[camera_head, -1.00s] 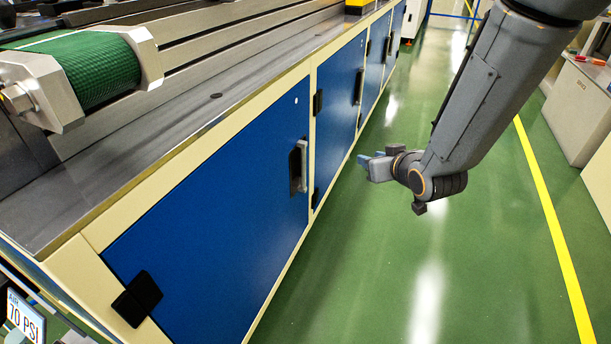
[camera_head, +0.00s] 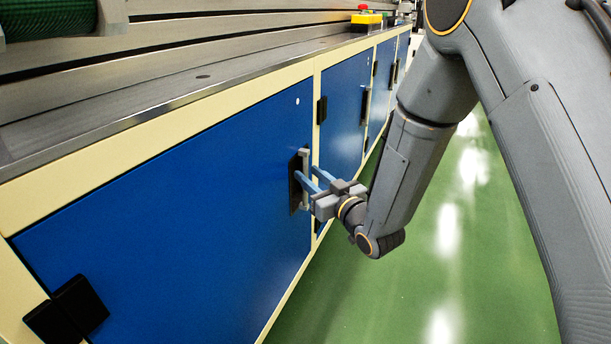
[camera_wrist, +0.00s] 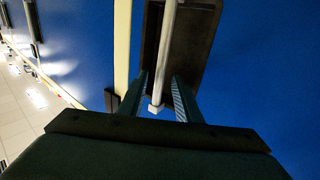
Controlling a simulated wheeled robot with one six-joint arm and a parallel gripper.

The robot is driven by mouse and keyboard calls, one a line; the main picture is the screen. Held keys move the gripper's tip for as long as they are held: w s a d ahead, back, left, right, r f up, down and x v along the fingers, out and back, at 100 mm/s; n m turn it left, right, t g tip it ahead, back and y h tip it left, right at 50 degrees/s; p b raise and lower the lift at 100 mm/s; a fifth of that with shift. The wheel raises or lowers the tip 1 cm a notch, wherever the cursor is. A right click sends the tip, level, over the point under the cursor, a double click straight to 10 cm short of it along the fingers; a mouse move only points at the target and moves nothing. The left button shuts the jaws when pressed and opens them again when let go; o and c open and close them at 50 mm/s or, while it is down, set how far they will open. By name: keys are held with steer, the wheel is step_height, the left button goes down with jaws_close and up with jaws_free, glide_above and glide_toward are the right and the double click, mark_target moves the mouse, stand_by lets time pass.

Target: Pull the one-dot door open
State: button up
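The one-dot door (camera_head: 200,200) is the nearest blue panel in the head view, with one white dot near its upper right corner. It looks shut in its cream frame. Its upright grey bar handle (camera_head: 304,178) stands over a black recess plate near the right edge. My gripper (camera_head: 308,179) is at the handle, its two blue fingers reaching towards the panel. In the wrist view the handle bar (camera_wrist: 166,50) runs between the open fingers (camera_wrist: 162,95), with a gap visible beside the right finger. Whether the left finger touches the bar is unclear.
More blue doors (camera_head: 342,115) continue along the cabinet to the right. Black hinges (camera_head: 70,312) sit at the near door's lower left. A yellow box with a red button (camera_head: 365,17) stands on the counter. The green floor (camera_head: 400,300) is clear.

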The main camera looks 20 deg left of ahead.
steer(key=shift+b+x, duration=0.3)
steer(key=shift+x, duration=1.15)
steer(key=shift+c, duration=0.5)
jaws_close()
